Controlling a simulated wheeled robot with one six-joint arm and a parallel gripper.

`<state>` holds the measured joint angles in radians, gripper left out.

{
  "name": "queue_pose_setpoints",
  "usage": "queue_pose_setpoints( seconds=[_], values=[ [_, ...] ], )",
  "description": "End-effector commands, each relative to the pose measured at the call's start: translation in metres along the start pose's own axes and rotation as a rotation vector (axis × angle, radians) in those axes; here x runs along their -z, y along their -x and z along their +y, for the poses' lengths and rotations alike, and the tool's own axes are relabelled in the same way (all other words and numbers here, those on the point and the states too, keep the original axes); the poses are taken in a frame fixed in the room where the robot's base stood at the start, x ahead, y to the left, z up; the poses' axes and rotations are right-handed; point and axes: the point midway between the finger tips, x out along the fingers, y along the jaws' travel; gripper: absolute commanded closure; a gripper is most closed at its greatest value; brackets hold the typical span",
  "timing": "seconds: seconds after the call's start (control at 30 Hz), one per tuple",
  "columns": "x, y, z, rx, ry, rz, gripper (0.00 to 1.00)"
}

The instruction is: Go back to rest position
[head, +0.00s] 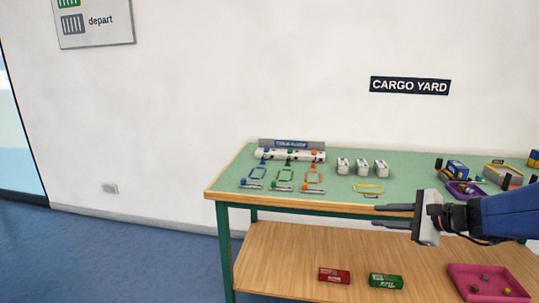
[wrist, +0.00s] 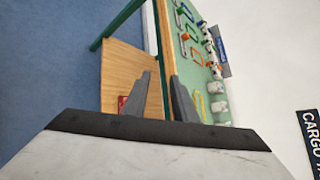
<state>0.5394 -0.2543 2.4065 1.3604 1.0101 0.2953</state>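My gripper (head: 392,215) reaches in from the right in the head view, at the front edge of the green-topped table (head: 335,185). Its two dark fingers point left and stand apart with nothing between them. In the wrist view the open fingers (wrist: 158,98) also show, with the table edge and lower shelf beyond them. No rest position is marked in view.
The table holds a rack (head: 290,153) with coloured pieces, white blocks (head: 361,167) and a yellow frame (head: 369,188). A purple tray (head: 464,189) is at right. The lower shelf carries a red box (head: 334,275), a green box (head: 385,281) and a magenta tray (head: 484,296). Floor at left is clear.

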Motion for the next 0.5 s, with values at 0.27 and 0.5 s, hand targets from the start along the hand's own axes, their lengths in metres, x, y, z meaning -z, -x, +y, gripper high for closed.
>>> queue_pose_setpoints(
  seconds=[0.27, 0.5],
  values=[
    [-0.065, 0.018, 0.117, -0.366, 0.559, 0.011, 0.75],
    [-0.071, 0.062, 0.188, -0.63, 1.057, 0.043, 0.75]
  ],
)
